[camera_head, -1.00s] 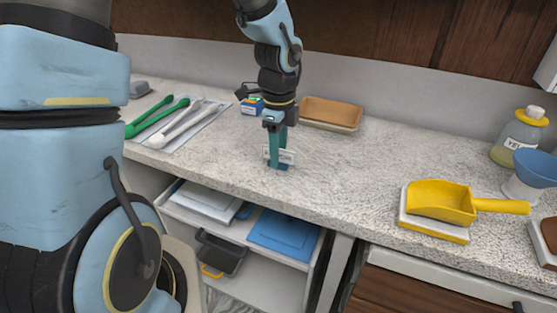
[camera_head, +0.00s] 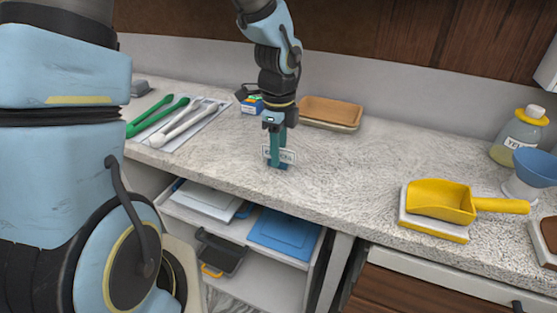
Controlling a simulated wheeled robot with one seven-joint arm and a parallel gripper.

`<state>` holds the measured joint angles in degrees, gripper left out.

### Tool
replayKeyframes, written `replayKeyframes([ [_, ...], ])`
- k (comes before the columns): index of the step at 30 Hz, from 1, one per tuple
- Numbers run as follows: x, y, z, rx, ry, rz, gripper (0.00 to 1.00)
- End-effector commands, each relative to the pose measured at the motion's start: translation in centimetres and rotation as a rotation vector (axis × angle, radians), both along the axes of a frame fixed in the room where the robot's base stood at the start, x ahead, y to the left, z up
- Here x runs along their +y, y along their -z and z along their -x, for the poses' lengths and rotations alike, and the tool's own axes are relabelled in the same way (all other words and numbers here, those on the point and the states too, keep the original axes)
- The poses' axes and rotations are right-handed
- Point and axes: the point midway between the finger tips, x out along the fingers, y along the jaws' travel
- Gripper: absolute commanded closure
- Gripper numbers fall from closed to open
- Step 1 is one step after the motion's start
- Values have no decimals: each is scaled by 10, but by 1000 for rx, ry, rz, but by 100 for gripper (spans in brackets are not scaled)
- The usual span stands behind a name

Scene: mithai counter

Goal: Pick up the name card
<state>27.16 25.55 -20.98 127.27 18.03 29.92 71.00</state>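The name card (camera_head: 280,155) is a small white card with dark lettering. It stands on a dark blue base on the speckled counter, near its front edge. My gripper (camera_head: 276,148), with teal fingers, points straight down at the card. The fingertips are right at the card and overlap it in this view, with the card's face showing in front of them. I cannot tell whether the fingers touch or grip it. The fingertips and part of the base are hard to make out.
A brown-topped tray (camera_head: 331,112) and a small blue box (camera_head: 252,104) stand behind. Green and white tongs (camera_head: 182,122) lie at left. A yellow scoop (camera_head: 442,202) on its stand, a bottle (camera_head: 520,135) and a blue funnel (camera_head: 536,168) are at right. The counter between is clear.

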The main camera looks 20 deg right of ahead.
Motion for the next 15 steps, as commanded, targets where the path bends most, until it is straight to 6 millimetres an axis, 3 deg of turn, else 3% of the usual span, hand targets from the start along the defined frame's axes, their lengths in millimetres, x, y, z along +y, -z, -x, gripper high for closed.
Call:
replayKeyframes([
  [1,0,0,0,0,0,0,74],
  [8,0,0,0,0,0,0,100],
  [15,0,0,0,0,0,0,100],
])
